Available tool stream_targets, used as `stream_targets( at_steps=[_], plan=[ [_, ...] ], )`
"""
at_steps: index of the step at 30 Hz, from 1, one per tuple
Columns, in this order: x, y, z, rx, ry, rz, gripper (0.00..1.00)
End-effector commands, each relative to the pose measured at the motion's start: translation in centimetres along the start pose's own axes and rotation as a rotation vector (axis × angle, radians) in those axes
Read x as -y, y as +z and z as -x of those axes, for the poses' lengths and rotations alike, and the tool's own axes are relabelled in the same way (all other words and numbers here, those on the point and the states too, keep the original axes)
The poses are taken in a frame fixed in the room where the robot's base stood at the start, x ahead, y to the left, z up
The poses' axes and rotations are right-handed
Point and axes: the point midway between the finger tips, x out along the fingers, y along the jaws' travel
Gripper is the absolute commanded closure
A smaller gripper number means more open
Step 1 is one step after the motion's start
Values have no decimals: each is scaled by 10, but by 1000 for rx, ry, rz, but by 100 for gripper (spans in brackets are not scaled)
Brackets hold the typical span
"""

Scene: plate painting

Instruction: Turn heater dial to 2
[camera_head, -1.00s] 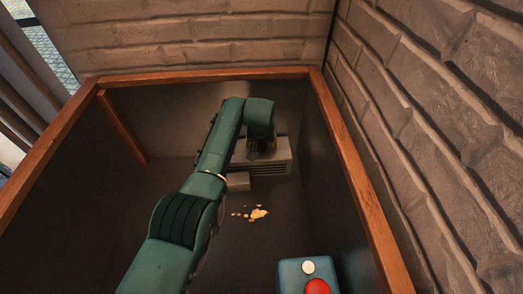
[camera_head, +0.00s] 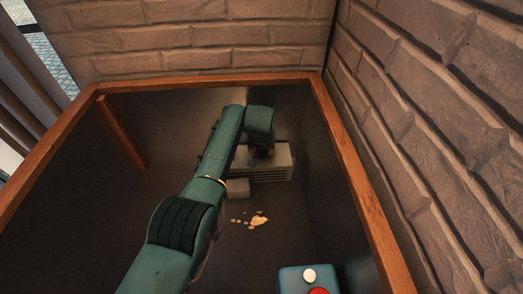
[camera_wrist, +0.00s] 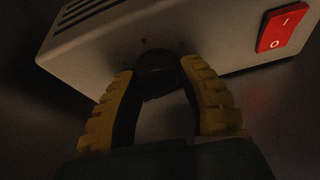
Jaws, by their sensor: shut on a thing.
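The heater (camera_head: 275,172) is a pale box with slatted vents, standing on the floor of the dark enclosure. In the wrist view its casing (camera_wrist: 205,32) fills the top, with the black round dial (camera_wrist: 156,70) at the middle. My gripper (camera_wrist: 162,84) has its two yellow-and-black fingers on either side of the dial, shut on it. In the head view my gripper (camera_head: 262,152) is small and dark at the heater's top, below the green wrist. The dial's marks and its setting cannot be read.
A red rocker switch (camera_wrist: 283,27) marked I and O is on the heater, right of the dial. A small pale box (camera_head: 238,188) stands beside the heater. Pale flakes (camera_head: 256,221) lie on the floor. Wooden-framed walls (camera_head: 350,170) enclose the space. A blue box (camera_head: 293,281) with buttons is in front.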

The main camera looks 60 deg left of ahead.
Motion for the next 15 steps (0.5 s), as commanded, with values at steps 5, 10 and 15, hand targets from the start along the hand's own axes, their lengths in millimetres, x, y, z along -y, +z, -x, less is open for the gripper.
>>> stream_targets(
  at_steps=[5,10,15],
  plan=[
    [-1,3,-6,2,-51,116,97],
    [0,3,-4,3,-88,205,96],
    [1,3,-3,4,-90,211,96]
  ],
)
